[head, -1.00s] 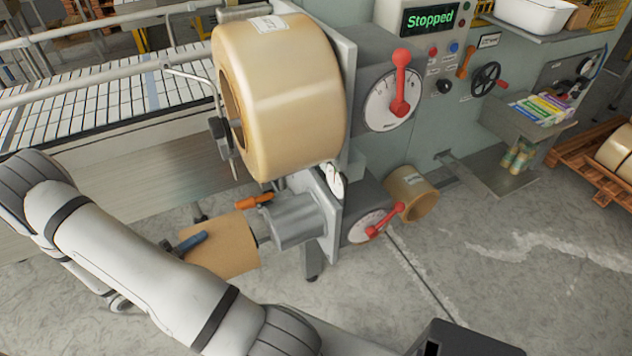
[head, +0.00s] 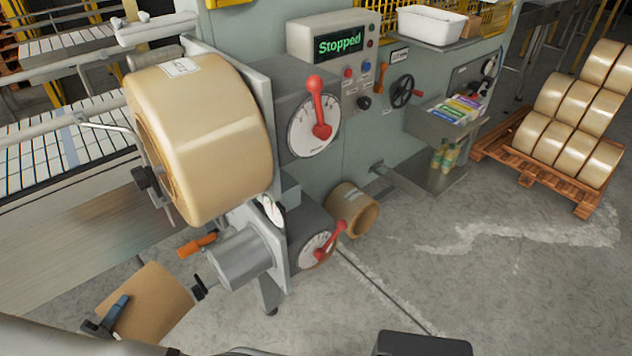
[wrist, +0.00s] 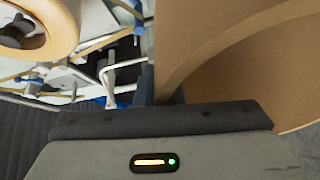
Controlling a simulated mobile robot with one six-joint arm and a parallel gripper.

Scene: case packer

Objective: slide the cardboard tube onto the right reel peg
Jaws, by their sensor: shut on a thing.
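The cardboard tube (head: 155,300) is a plain brown cylinder, tilted, at the lower left of the head view. It fills the right side of the wrist view (wrist: 245,65), its curved rim close to the camera. My gripper (head: 116,312) is shut on the tube at its left side in the head view; the far finger is partly hidden. The lower reel peg, a grey cylinder (head: 242,256) with a dark end piece, sticks out of the machine to the tube's upper right. It carries no roll. The tube appears apart from it. I cannot tell how well they line up.
A big tape roll (head: 200,140) sits on the upper reel holder, above the grey peg. An orange handle (head: 197,245) is beside the peg. Another roll (head: 352,209) lies by the machine's foot. A pallet (head: 535,172) of rolls stands right. The floor in front is mostly clear.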

